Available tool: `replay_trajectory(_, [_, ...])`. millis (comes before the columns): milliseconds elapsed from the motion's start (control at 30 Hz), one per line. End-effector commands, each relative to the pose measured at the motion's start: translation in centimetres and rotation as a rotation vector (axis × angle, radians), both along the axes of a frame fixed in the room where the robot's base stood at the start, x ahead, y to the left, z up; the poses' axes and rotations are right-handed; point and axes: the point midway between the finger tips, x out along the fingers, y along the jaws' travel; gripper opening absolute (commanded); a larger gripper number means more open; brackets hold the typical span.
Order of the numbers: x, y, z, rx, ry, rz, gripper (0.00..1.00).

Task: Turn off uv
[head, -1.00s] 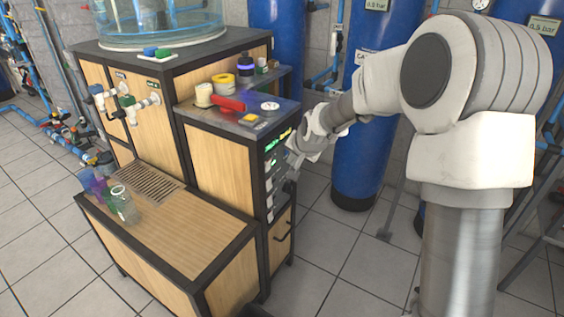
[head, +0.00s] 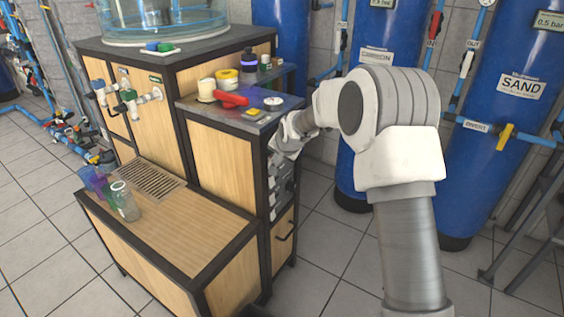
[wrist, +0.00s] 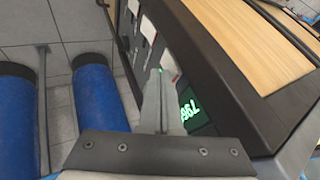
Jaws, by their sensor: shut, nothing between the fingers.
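The control panel (head: 283,190) is on the narrow right face of the wooden cabinet, partly hidden by my arm in the head view. In the wrist view the panel (wrist: 180,72) carries a column of switches with pale plates (wrist: 148,30) and a lit green number display (wrist: 189,113). No UV label is readable, so I cannot tell which switch is for UV.
A red-handled item (head: 232,99), tape rolls and small containers stand on the cabinet top. Cups (head: 125,203) stand on the lower wooden bench (head: 180,235). Blue tanks (head: 500,130) stand behind my arm. The tiled floor in front is clear.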

Motion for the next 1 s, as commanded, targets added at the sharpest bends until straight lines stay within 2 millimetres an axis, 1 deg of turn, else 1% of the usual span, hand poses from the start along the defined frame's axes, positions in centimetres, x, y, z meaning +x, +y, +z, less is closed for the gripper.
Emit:
replay_trajectory(267, [0.0, 0.1, 0.0, 0.000, 0.000, 0.000, 0.00])
replay_trajectory(367, [0.4, 0.7, 0.4, -0.001, 0.000, 0.003, 0.00])
replay_trajectory(400, [0.3, 0.5, 0.2, -0.001, 0.000, 0.001, 0.00])
replay_trajectory(633, [0.3, 0.5, 0.3, -0.001, 0.000, 0.001, 0.00])
replay_trajectory(1000, [0.3, 0.5, 1.8, 0.000, 0.000, 0.000, 0.00])
